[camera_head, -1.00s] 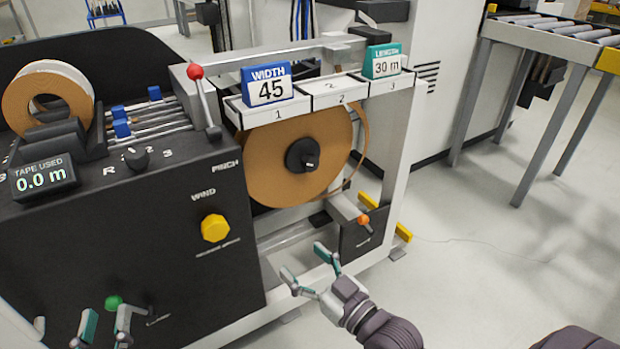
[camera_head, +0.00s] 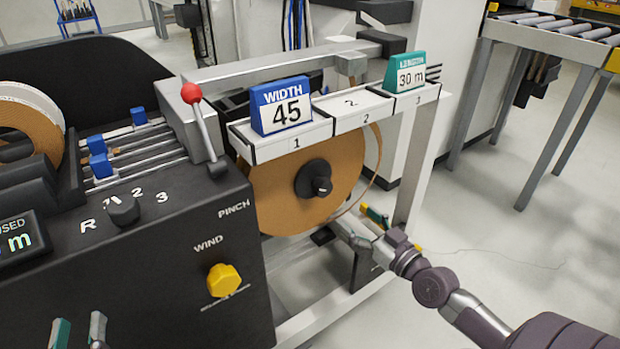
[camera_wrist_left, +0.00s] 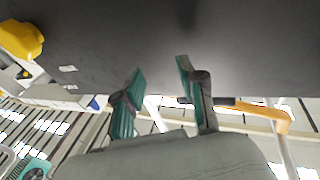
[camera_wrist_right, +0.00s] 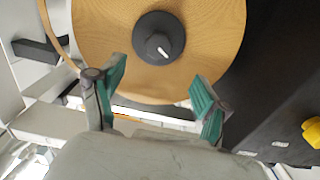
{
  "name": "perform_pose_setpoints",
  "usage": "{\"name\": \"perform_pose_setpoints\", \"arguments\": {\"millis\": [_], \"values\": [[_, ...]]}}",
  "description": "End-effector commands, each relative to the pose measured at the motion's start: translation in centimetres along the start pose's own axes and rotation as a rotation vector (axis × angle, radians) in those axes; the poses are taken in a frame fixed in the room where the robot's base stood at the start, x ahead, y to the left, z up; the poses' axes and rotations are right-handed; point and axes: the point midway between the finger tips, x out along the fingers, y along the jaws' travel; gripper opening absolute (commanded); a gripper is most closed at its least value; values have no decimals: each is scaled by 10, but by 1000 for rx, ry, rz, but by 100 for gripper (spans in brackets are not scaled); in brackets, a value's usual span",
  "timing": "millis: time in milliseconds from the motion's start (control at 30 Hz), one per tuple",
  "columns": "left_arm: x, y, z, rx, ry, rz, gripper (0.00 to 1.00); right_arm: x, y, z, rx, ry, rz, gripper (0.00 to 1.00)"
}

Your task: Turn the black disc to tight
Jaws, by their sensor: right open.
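The black disc (camera_head: 314,178) sits at the centre of the big tan tape roll (camera_head: 270,200) under the numbered shelf. It carries a small knob with a white mark. In the right wrist view the black disc (camera_wrist_right: 158,38) lies ahead of and above my open right gripper (camera_wrist_right: 156,100), apart from the fingers. In the head view the right gripper (camera_head: 372,222) is below and right of the disc, its fingers partly hidden. My left gripper (camera_head: 78,332) is open at the lower left, by the black machine front; it also shows open in the left wrist view (camera_wrist_left: 160,80).
The black machine panel (camera_head: 150,260) stands left of the roll, with a yellow knob (camera_head: 223,280) and a red-topped lever (camera_head: 200,120). Signs reading WIDTH 45 (camera_head: 281,106) and 30 m (camera_head: 405,75) stand on the shelf (camera_head: 335,117). The floor to the right is clear.

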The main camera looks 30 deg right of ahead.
Motion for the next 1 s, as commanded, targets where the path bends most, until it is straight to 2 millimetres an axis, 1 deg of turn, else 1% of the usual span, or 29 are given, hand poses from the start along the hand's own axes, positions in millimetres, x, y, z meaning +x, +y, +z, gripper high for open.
{"name": "perform_pose_setpoints", "arguments": {"millis": [167, 267, 500, 700, 833, 1000], "values": [[0, 0, 2, 0, -16, -1, 40, 7, 2, -1, 0, 3, 5, 76], [-1, -1, 6, 1, -41, -2, 40, 19, 3, -2, 2, 5, 6, 76], [-3, -2, 17, 2, -106, -6, 40, 63, 2, -3, 4, 6, 4, 76], [-3, -2, 18, 2, -103, -6, 40, 101, 2, -1, 3, 4, 4, 76], [-2, -2, 15, 2, -85, -5, 40, 121, 2, -1, 2, 3, 3, 76], [-1, -2, 9, 2, -52, -4, 40, 135, 2, 0, 1, 1, 3, 76]]}}
